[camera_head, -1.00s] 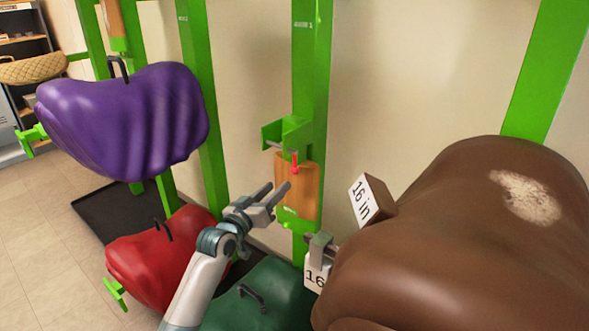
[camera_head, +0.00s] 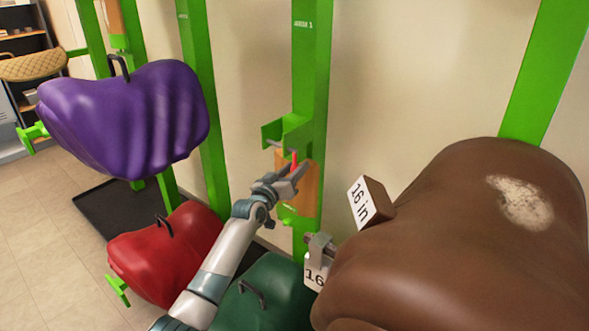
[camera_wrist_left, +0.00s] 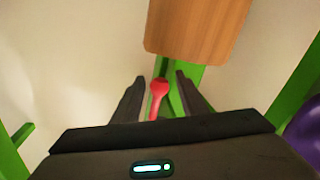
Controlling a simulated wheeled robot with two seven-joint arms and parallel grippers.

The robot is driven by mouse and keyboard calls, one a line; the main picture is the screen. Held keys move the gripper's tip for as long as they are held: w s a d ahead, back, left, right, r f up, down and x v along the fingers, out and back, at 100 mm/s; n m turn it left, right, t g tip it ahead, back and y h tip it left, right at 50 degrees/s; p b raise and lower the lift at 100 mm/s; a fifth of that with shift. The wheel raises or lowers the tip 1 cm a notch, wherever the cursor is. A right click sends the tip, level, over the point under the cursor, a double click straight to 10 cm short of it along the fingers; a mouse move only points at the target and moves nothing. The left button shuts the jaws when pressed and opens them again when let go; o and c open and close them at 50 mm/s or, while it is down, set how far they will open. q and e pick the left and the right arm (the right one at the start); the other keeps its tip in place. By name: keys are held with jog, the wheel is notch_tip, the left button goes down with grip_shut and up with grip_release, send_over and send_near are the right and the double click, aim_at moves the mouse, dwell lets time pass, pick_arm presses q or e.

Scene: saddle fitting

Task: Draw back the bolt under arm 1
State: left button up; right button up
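The red bolt (camera_head: 294,160) is under the green arm bracket (camera_head: 285,131) on the middle green post, in front of a wooden plate. My left gripper (camera_head: 299,168) is at the bolt, its fingers apart. In the left wrist view the bolt's red knob (camera_wrist_left: 159,87) lies between the two dark open fingers (camera_wrist_left: 158,84), with a gap visible on both sides. It is not held. My right gripper is not seen.
Green (camera_head: 265,297), red (camera_head: 165,255) and purple (camera_head: 130,120) saddles are left and below. The wooden plate (camera_head: 308,195) is behind the gripper.

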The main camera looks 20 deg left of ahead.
pick_arm(q)
grip_shut()
jog(key=s+d+p, duration=0.3)
jog(key=d+p, duration=0.2)
jog(key=d, duration=0.4)
jog(key=shift+s, duration=0.2)
jog(key=shift+d, duration=0.1)
grip_release()
jog(key=shift+s, duration=0.1)
